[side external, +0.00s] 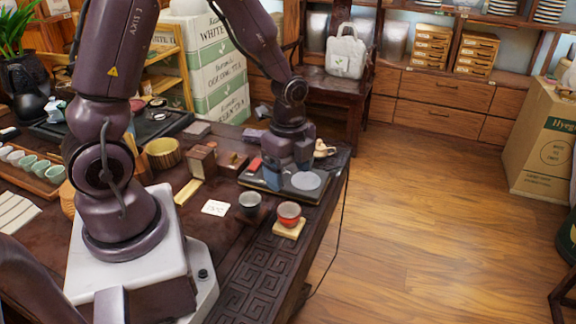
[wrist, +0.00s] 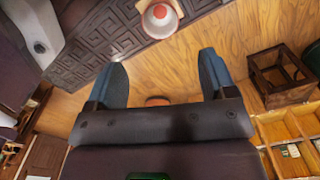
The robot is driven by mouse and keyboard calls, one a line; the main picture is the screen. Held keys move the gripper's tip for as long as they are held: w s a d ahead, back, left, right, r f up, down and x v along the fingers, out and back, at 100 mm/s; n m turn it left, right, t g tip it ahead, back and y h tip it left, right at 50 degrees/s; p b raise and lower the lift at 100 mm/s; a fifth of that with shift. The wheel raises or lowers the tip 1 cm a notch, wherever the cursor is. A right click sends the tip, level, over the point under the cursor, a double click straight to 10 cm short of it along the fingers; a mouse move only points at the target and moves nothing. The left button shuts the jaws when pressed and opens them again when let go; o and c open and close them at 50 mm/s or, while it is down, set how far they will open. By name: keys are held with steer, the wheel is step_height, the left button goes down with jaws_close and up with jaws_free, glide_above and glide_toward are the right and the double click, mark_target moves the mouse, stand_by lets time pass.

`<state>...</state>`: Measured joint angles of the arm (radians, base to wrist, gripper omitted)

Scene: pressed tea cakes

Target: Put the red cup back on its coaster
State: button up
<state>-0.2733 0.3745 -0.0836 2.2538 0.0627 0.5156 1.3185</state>
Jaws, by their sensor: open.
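The red cup (side external: 289,211) stands upright on a square, light wooden coaster (side external: 288,232) near the table's right edge. My gripper (side external: 276,180) is behind the cup in the side view, above a dark tray, apart from the cup. In the wrist view its blue fingers (wrist: 160,65) are spread wide with nothing held between them. A small reddish thing behind the fingers is unclear.
A grey cup (side external: 250,202) stands just left of the red cup. The dark tray (side external: 308,196) holds a round grey disc (side external: 306,181). A white card (side external: 215,208) and small wooden boxes (side external: 202,162) lie further left. The carved table front (side external: 250,270) is clear.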

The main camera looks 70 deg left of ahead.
steer(key=s+d+r+n+t, duration=0.2)
steer(key=s+r+n, duration=0.3)
steer(key=r, duration=0.5)
steer(key=s+d+r+n+t, duration=0.3)
steer(key=r+n, duration=0.5)
steer(key=r, duration=0.3)
steer(key=shift+s+d+n+t, duration=0.3)
steer(key=shift+s+d, duration=0.2)
steer(key=shift+s, duration=0.7)
